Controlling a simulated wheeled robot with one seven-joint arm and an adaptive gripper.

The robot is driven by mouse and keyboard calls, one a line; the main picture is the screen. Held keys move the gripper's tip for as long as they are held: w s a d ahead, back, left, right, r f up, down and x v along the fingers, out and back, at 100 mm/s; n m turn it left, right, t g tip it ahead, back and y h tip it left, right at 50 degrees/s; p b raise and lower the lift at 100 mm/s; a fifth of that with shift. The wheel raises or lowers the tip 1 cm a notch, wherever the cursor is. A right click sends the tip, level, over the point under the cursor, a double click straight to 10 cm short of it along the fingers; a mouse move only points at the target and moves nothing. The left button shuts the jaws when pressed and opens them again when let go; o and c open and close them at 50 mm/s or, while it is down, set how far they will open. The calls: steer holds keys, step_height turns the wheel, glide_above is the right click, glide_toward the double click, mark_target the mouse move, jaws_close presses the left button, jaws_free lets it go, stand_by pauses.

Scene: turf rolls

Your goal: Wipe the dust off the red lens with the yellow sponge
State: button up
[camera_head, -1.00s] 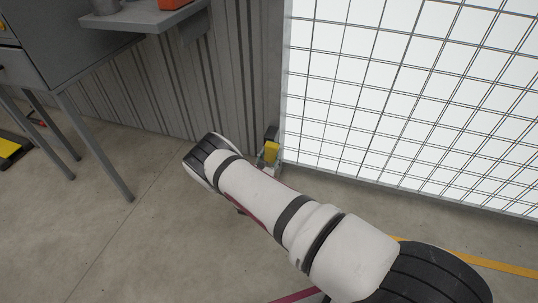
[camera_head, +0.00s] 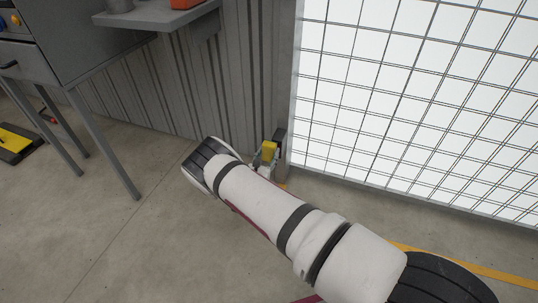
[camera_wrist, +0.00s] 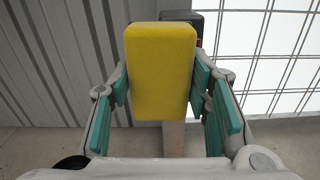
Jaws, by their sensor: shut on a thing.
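The yellow sponge (camera_head: 269,148) is held upright in my gripper (camera_head: 267,159), low beside the wall corner. In the wrist view the sponge (camera_wrist: 160,70) stands between the teal finger pads (camera_wrist: 160,92), which are shut on its sides. A dark housing (camera_wrist: 190,22) on a pale post (camera_wrist: 174,140) is behind the sponge. The housing also shows in the head view (camera_head: 280,135), just right of and above the sponge. The sponge covers much of the housing.
A corrugated grey wall (camera_head: 170,95) is behind and left of my gripper. A bright mesh-covered panel (camera_head: 410,90) stands to the right. A grey shelf (camera_head: 160,17) and a metal-legged cabinet (camera_head: 65,45) are at the upper left. The concrete floor (camera_head: 100,245) at lower left is clear.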

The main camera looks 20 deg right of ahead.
steer(key=shift+p+v, duration=0.65)
steer(key=shift+v, duration=2.2)
steer(key=shift+f, duration=0.1)
steer(key=shift+p+v, duration=0.35)
steer(key=shift+v, duration=1.15)
